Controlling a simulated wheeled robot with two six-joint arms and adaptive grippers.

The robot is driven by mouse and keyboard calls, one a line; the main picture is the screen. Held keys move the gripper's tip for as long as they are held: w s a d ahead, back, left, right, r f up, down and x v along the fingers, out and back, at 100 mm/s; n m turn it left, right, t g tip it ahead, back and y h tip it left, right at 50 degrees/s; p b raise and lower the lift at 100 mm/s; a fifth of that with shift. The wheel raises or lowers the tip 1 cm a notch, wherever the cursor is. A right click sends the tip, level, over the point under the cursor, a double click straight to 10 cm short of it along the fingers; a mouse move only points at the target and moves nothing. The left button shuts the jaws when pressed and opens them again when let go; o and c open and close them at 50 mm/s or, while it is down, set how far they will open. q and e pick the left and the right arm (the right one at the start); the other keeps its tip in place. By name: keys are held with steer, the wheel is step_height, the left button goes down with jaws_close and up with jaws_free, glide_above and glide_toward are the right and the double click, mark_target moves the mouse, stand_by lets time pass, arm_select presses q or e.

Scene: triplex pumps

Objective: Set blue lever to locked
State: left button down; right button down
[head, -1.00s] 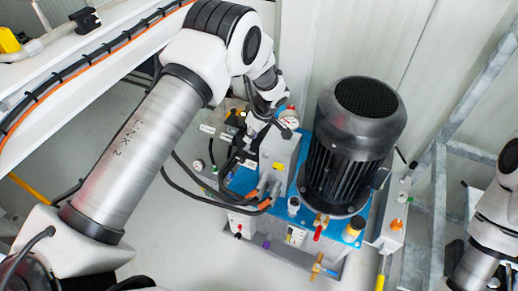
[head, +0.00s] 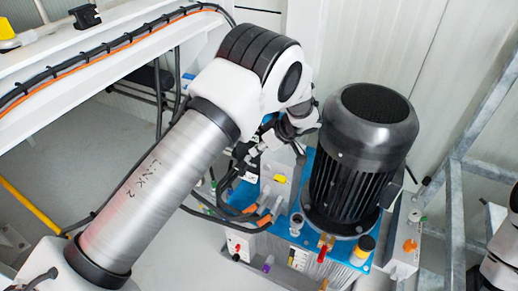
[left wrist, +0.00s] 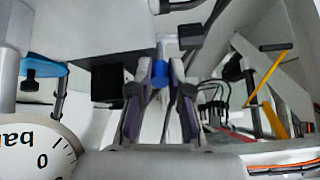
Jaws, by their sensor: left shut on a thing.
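The blue lever (left wrist: 160,72) shows in the left wrist view as a small blue piece between the fingertips of my left gripper (left wrist: 162,80). The gripper is shut on it. The rest of the lever is hidden, so I cannot tell its setting. In the head view my left gripper (head: 250,152) is a dark shape beside the grey block on the pump unit, partly hidden by my arm and wrist. The lever is not visible there. My right gripper is out of view; only part of my right arm shows at the right edge.
The large black motor (head: 358,165) stands just right of my left wrist. A pressure gauge (left wrist: 38,150) is close at the lower left of the wrist view. Hoses with orange fittings (head: 262,221) lie below the gripper. A grey metal frame (head: 455,200) stands at right.

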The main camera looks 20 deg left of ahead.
arm_select(q)
steer(key=c, duration=1.1)
jaws_free()
steer(key=v, duration=0.7)
steer(key=shift+d+r, duration=0.1)
steer(key=shift+d, duration=0.05)
